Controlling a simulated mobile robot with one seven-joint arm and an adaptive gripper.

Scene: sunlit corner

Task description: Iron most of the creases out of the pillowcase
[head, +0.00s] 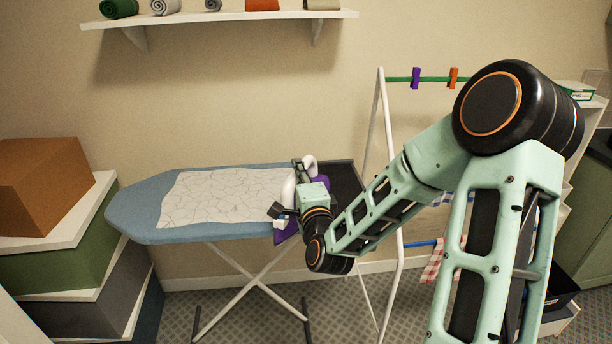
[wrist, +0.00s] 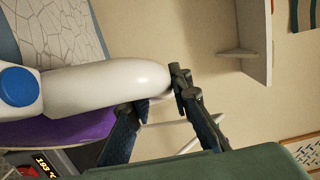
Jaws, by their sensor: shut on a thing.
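The white pillowcase (head: 215,198) lies on the blue ironing board (head: 135,210) and is covered in crease lines. A corner of it shows in the wrist view (wrist: 75,25). The purple and white iron (head: 309,164) is at the board's right end, by the pillowcase's right edge. My gripper (head: 288,190) is shut on its white handle (wrist: 110,82), which has a blue button at one end. The fingers close around the handle in the wrist view (wrist: 160,92). My gripper hides part of the iron, and I cannot tell what its soleplate touches.
A white drying rack (head: 388,130) stands right of the board. Stacked boxes (head: 60,245) stand left. A wall shelf (head: 220,18) hangs above.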

